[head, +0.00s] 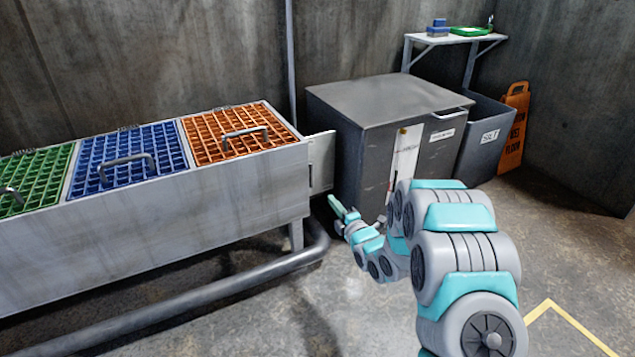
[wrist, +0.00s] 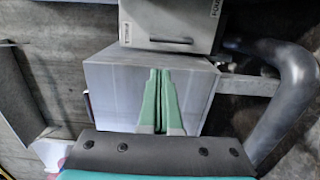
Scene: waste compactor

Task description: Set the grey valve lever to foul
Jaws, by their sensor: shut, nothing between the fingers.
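My gripper (head: 338,207) is low between the trough's right end and the dark grey cabinet in the head view. Its green fingers are together in the wrist view (wrist: 158,74), with nothing held. They are in front of a pale grey surface (wrist: 112,85). Above it in the wrist view is a grey box-like part (wrist: 165,17) with small lettering at its right, too small to read surely. A dark bar runs along its lower edge. I cannot tell whether this bar is the grey valve lever. In the head view I cannot make out the lever or its setting.
The trough (head: 150,230) with green, blue and orange grates fills the left. A pale panel (head: 321,160) stands at its right end. A grey pipe (head: 230,272) runs low beside it and bends in the wrist view (wrist: 292,75). The cabinet (head: 385,100) stands right of the panel.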

